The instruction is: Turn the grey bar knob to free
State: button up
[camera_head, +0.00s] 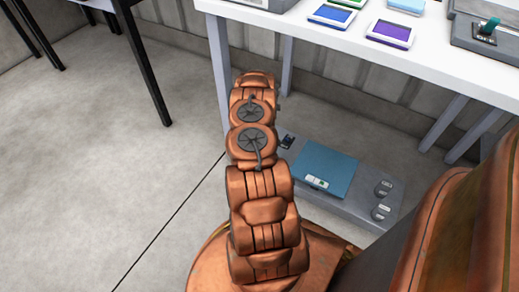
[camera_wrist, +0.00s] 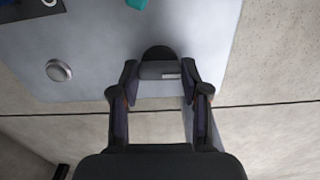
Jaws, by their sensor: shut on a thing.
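In the wrist view, the grey bar knob (camera_wrist: 158,70) is a dark grey bar with a small white mark, in front of a dark round base (camera_wrist: 158,52) on a pale grey panel (camera_wrist: 215,35). The bar lies across the picture, roughly level. My gripper (camera_wrist: 160,76) has a finger at each end of the bar and is shut on it. No free label or scale beside the knob can be read. In the head view my arm hides the gripper and the knob.
A round silver knob (camera_wrist: 59,70) sits left on the panel, with a teal piece (camera_wrist: 137,3) at the top edge. In the head view, a low grey unit with a blue plate (camera_head: 327,174) stands right of my arm, below a white table (camera_head: 330,45). Open floor lies left.

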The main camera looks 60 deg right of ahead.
jog(key=shift+n, duration=0.3)
jog(key=o, duration=1.1)
jog(key=shift+o, duration=0.2)
jog(key=shift+r, duration=0.1)
notch_tip(320, 180, up, 12)
dwell(0.8)
jog(key=shift+a, duration=0.1)
